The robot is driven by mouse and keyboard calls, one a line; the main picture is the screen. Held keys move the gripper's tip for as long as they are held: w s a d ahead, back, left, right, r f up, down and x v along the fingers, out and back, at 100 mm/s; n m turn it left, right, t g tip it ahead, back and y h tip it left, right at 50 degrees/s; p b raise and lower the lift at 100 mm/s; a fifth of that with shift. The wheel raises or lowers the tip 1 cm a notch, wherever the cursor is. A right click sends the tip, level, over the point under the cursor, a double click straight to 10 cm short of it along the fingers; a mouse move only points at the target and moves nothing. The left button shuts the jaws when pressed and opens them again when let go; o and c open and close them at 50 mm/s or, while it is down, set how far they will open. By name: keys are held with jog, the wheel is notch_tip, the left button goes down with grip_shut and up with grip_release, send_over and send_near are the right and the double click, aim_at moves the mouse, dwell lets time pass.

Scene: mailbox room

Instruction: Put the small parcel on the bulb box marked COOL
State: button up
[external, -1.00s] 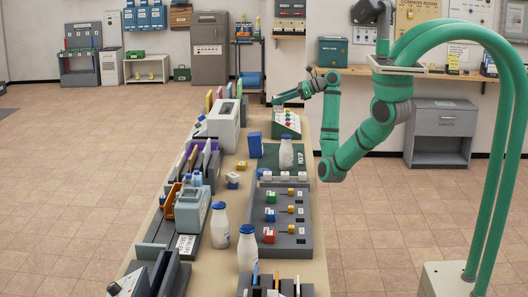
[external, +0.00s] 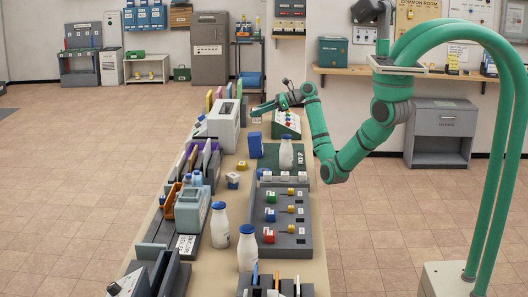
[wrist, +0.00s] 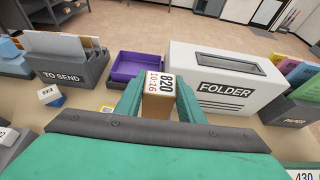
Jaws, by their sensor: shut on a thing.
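My gripper (external: 258,110) is over the far part of the table, near the white folder box. In the wrist view my gripper (wrist: 159,98) is shut on the small parcel (wrist: 158,104), a brown box with a white printed label on top. The parcel lies between the two green fingers. A small white-and-blue box (wrist: 49,93) is on the table at left in the wrist view. Small boxes with yellow (external: 233,180) stand mid-table in the external view. I cannot read COOL on any of them.
The white FOLDER box (wrist: 228,88) stands just beyond the parcel at right. A purple tray (wrist: 138,66) and the grey TO SEND rack (wrist: 72,75) are to its left.

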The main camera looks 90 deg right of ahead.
aim_at(255, 120)
jog(key=shift+w+d+f, duration=0.25)
jog(key=shift+f, duration=0.1)
jog(key=shift+w+d+f, duration=0.1)
jog(key=shift+f, duration=0.85)
jog(key=shift+w+d+f, duration=0.1)
jog(key=shift+f, duration=0.85)
jog(key=shift+f, duration=0.4)
jog(key=o, duration=1.1)
jog(key=shift+r, duration=0.35)
jog(key=v, duration=1.2)
jog(key=shift+r, duration=0.1)
